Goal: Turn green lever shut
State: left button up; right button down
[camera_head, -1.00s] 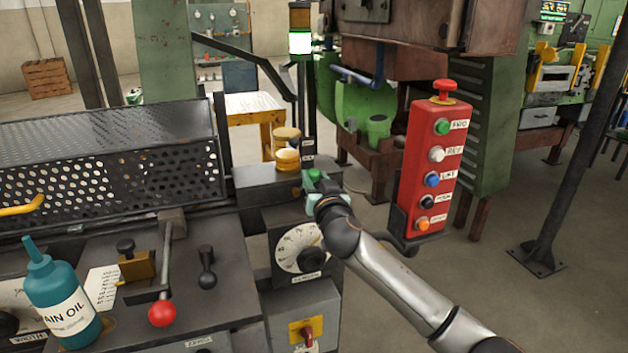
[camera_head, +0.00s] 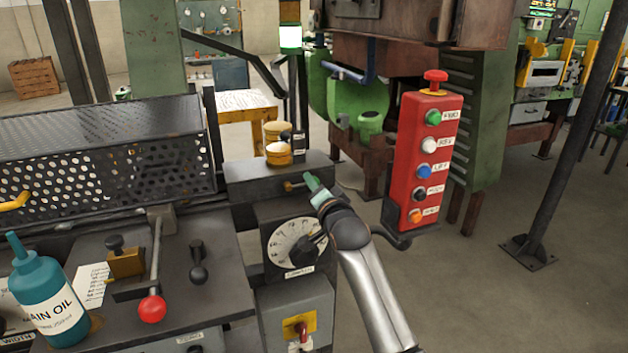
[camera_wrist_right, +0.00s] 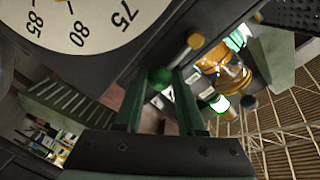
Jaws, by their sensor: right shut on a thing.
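My right gripper (camera_head: 316,186) is at the right side of the dark machine block (camera_head: 275,172), above the white dial (camera_head: 292,246). In the right wrist view its two dark green fingers (camera_wrist_right: 160,92) are on either side of the green lever (camera_wrist_right: 160,77), whose round knob shows between the fingertips. The gripper is shut on the lever. A brass stem (camera_wrist_right: 182,53) runs beside the knob; a brass fitting (camera_head: 291,186) also shows in the head view. There the fingers largely hide the lever, so its angle is hard to tell. My left gripper is not in view.
A red button box (camera_head: 428,160) hangs close to the right of my right arm. A red-knobbed lever (camera_head: 153,308) and an oil bottle (camera_head: 48,295) are at left. Open floor lies at right.

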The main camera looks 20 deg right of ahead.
jog(key=shift+f+m, duration=0.3)
jog(key=shift+m, duration=0.1)
jog(key=c, duration=0.5)
grip_release()
